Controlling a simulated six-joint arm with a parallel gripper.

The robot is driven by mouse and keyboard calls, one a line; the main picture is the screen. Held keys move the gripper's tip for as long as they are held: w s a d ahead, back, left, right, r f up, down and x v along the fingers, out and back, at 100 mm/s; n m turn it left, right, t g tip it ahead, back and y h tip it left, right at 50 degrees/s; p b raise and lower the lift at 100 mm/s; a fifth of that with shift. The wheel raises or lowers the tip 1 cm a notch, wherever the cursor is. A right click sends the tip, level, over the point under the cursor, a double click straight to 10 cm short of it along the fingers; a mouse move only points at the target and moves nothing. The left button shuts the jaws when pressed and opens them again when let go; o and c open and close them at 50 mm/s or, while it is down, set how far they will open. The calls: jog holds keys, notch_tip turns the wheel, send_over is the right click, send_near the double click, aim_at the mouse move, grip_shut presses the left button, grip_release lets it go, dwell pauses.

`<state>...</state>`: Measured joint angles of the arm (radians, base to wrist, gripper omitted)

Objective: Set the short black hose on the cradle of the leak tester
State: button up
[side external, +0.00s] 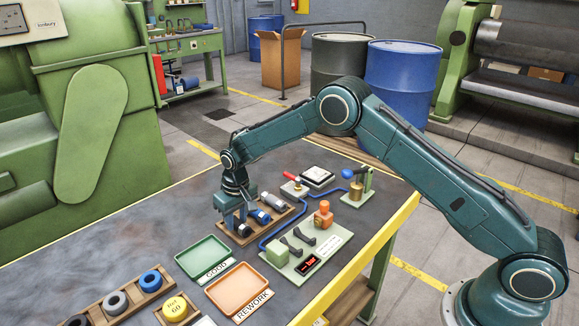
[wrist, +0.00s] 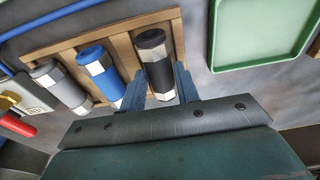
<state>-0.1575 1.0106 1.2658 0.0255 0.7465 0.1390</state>
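The short black hose (wrist: 156,62), with silver end fittings, lies in the wooden rack (wrist: 110,38), at its right end in the wrist view. In the side view the hose (side external: 242,231) shows at the rack's near end, partly hidden by my gripper (side external: 235,223). In the wrist view my gripper's two fingers (wrist: 160,84) are apart, one on each side of the black hose, with narrow gaps. The leak tester (side external: 306,250) is a pale green plate with a black two-part cradle (side external: 298,241), a green block and an orange clamp (side external: 323,214). The cradle is empty.
A blue hose (wrist: 98,70) and a grey hose (wrist: 61,86) lie beside the black one in the rack. The green GOOD tray (side external: 203,257) and orange REWORK tray (side external: 239,289) are empty. A blue tube (side external: 275,232) runs between rack and tester.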

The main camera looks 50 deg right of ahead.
aim_at(238, 220)
jog(key=shift+r, duration=0.2)
dwell(0.4)
jog(key=shift+r, duration=2.35)
jog(key=shift+s, duration=0.15)
jog(key=shift+s+d+r+m, duration=0.2)
jog(key=shift+s+m, duration=0.15)
jog(key=shift+m, duration=0.15)
jog(key=shift+s+d+r+m, duration=0.2)
jog(key=shift+s+m, duration=0.1)
jog(key=shift+m, duration=0.2)
jog(key=s+d+r+m, duration=0.2)
jog(key=s+d+m, duration=0.1)
jog(key=s+m, duration=0.4)
jog(key=s+d+r+m+g+h, duration=0.1)
jog(key=s+d+r+m, duration=0.1)
jog(key=s+m, duration=0.5)
jog(key=shift+s+d+m, duration=0.25)
jog(key=shift+d+m, duration=0.3)
jog(key=shift+m, duration=0.45)
jog(key=shift+f, duration=4.25)
